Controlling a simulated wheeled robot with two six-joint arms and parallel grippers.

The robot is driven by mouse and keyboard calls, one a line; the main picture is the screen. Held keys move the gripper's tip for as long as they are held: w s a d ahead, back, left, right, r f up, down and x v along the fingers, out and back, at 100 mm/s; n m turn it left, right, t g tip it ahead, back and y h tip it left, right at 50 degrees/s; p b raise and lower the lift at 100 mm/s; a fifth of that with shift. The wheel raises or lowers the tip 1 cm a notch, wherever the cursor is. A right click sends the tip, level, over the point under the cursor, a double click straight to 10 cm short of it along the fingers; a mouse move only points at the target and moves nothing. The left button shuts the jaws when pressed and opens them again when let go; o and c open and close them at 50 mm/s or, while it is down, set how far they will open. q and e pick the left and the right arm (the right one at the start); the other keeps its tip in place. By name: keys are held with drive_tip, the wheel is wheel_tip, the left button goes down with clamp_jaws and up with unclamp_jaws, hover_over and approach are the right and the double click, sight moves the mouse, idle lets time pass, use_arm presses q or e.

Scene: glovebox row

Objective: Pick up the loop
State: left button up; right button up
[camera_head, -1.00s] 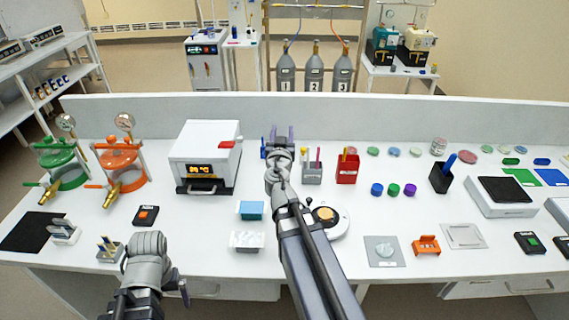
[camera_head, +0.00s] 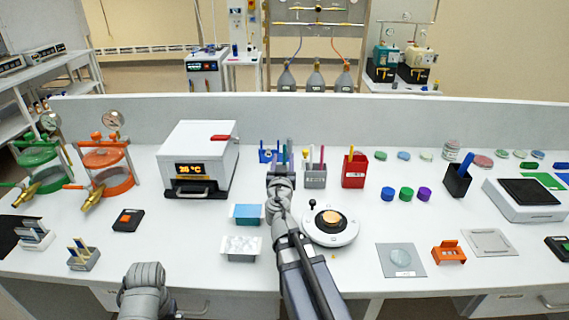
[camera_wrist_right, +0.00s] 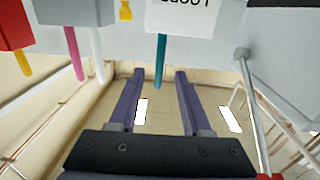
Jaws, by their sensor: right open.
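The loop shows in the right wrist view as a thin teal stick (camera_wrist_right: 161,62) at a white holder (camera_wrist_right: 190,14) whose label appears upside down and seems to read "LOOPS". My right gripper (camera_wrist_right: 159,73) is open, its two purple fingers on either side of the teal stick in that picture; I see no contact. In the head view my right gripper (camera_head: 281,162) is over the back of the bench, and the loop holder is mostly hidden there. Of my left arm only a rounded grey joint shows at the bottom left; its fingers are out of view.
A grey holder (camera_head: 315,178) with pink and white sticks stands just right of the right gripper, then a red holder (camera_head: 354,172). A round white device (camera_head: 330,238) lies near my forearm.

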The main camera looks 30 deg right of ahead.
sight(285, 153)
drive_tip(key=shift+x, duration=3.8)
drive_tip(key=shift+s, duration=0.1)
clamp_jaws()
